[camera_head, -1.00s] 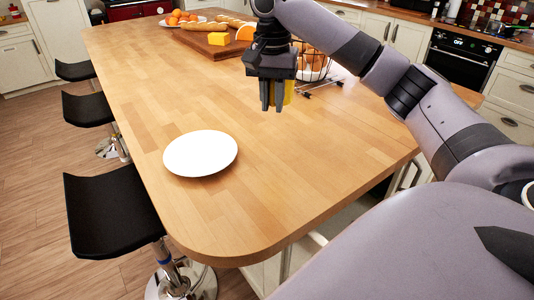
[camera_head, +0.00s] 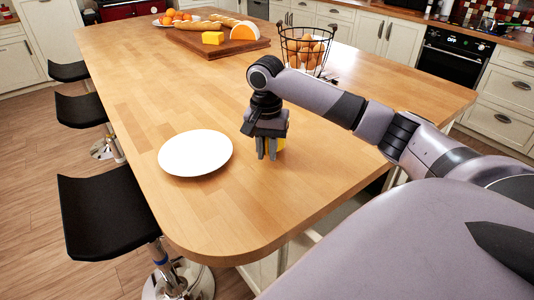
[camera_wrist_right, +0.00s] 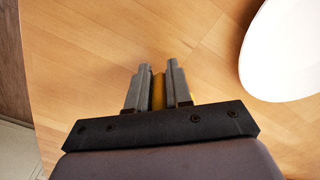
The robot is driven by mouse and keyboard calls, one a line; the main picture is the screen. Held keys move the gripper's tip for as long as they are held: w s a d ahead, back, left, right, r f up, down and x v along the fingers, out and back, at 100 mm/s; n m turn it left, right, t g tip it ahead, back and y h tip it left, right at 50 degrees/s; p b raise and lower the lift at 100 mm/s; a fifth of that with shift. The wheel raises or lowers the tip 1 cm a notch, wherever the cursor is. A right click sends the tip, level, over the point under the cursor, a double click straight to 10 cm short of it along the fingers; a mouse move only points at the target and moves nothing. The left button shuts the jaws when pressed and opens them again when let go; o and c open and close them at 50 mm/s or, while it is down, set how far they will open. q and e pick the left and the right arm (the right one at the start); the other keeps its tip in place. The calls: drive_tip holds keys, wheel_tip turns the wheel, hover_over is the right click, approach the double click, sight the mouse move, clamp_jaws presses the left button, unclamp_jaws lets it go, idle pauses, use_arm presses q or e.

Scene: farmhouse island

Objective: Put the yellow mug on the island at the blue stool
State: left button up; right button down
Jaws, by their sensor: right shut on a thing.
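The yellow mug (camera_head: 281,145) is mostly hidden behind the fingers of my right gripper (camera_head: 267,154). The gripper is shut on it, low over the island (camera_head: 240,215) to the right of a white plate. I cannot tell whether the mug touches the wood. In the right wrist view a yellow strip of the mug (camera_wrist_right: 158,92) shows between the fingers (camera_wrist_right: 157,84). The nearest stool has a black seat (camera_head: 105,213) and a blue band (camera_head: 155,243) on its post, at the island's left side. My left gripper is out of view.
The white plate (camera_head: 195,153) lies between the right gripper and the near stool. Farther back are a wire basket (camera_head: 306,48), a cutting board (camera_head: 225,47) with bread and cheese, and a plate of oranges (camera_head: 176,18). Bare wood surrounds the gripper.

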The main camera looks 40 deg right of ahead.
drive_tip(key=shift+f, duration=0.7)
drive_tip(key=shift+f, duration=0.15)
drive_tip(key=c, duration=1)
unclamp_jaws()
drive_tip(key=shift+c, duration=0.2)
wheel_tip(320, 180, up, 12)
drive_tip(key=shift+a+r, duration=0.1)
drive_tip(key=shift+r, duration=0.05)
